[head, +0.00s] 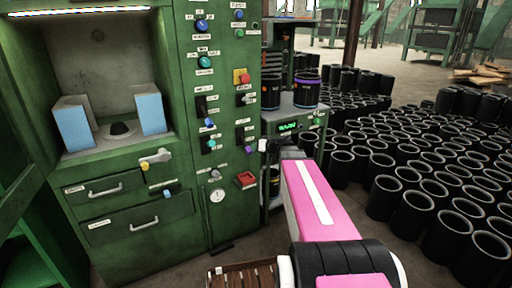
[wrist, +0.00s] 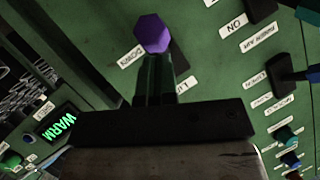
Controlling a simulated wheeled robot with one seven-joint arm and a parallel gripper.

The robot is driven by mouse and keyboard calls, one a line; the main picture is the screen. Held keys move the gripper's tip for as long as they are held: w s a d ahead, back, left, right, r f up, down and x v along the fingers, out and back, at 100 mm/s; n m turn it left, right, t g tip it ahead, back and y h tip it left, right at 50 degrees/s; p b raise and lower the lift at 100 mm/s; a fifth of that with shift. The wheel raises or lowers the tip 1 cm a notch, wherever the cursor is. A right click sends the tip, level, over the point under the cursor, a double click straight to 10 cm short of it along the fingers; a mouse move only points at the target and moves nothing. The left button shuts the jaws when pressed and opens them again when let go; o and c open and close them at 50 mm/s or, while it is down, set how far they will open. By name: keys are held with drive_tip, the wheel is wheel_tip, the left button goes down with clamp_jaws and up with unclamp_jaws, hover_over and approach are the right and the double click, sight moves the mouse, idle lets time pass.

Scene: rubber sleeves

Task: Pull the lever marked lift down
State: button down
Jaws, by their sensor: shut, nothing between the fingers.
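A purple knob (wrist: 152,33) shows in the wrist view on the green panel, just past the fingertips. A white label (wrist: 182,88) beside my fingers shows the letters "LI"; the rest is hidden. The purple knob also shows in the head view (head: 249,149), low on the right part of the panel. I cannot tell for sure that it is the end of the lift lever. My gripper (wrist: 155,62) is shut and empty, its fingertips close to the knob. I cannot tell whether they touch it. In the head view my gripper (head: 268,147) is just right of the panel's edge.
The green cabinet (head: 150,232) carries several other levers, knobs and labels. A lit "WARM" display (wrist: 59,124) is at left. Many black sleeves (head: 385,196) cover the floor at right.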

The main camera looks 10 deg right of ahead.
drive_tip(key=shift+r, duration=0.8)
drive_tip(key=shift+s, duration=0.1)
